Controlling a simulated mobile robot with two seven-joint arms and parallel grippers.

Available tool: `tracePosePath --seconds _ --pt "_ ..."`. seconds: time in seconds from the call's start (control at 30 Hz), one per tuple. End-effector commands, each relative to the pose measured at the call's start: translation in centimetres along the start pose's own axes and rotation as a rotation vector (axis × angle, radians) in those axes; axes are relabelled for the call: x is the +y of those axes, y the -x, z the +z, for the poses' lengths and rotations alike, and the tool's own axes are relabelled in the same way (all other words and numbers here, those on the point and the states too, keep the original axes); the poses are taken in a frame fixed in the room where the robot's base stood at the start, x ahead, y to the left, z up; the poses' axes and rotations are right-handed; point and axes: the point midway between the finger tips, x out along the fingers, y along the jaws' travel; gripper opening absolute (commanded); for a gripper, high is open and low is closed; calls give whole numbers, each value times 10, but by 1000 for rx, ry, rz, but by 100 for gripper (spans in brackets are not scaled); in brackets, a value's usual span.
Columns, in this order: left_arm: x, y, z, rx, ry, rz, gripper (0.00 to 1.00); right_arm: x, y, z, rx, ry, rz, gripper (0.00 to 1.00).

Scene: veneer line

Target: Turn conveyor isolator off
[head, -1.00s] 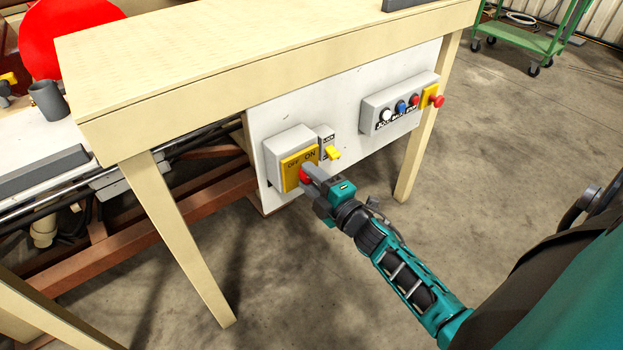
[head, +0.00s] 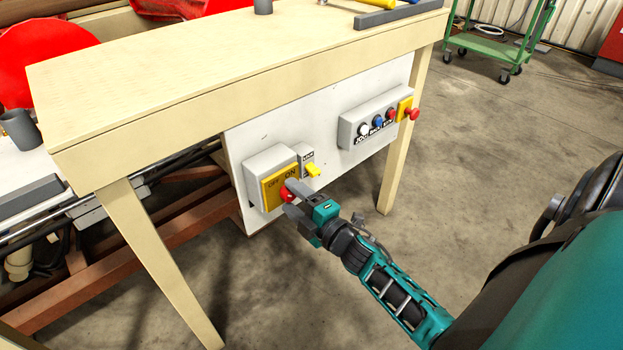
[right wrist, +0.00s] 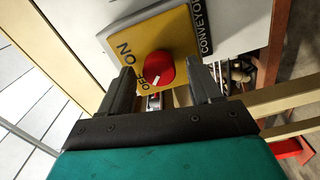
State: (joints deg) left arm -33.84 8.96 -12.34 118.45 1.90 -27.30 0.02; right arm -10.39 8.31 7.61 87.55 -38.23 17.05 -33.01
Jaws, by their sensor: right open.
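The conveyor isolator is a grey box (head: 262,162) with a yellow plate (head: 274,188) marked OFF and ON, on a white panel under the bench. Its red knob (head: 287,194) is partly covered by my right gripper (head: 291,199) in the head view. In the right wrist view the red knob (right wrist: 160,66) appears between the tips of my open right gripper (right wrist: 163,70). A gap shows on both sides there; contact is not clear. The knob's white mark is at its lower edge, towards the OFF lettering. My left gripper is not in view.
A grey button box (head: 375,120) with a red stop button (head: 412,114) is further right. The wooden bench top (head: 200,80) overhangs the panel, and a bench leg (head: 165,265) stands left.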

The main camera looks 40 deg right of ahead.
Motion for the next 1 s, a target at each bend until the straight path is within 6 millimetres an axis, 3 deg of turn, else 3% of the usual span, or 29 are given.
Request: tracePosePath --seconds 0.53,0.7,1.0 --pt "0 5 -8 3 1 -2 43 0 105 0 -2 -1 -3 63" --pt "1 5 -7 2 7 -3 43 0 119 0 -2 0 -1 63" --pt "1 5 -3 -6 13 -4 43 0 122 0 -1 0 0 63"
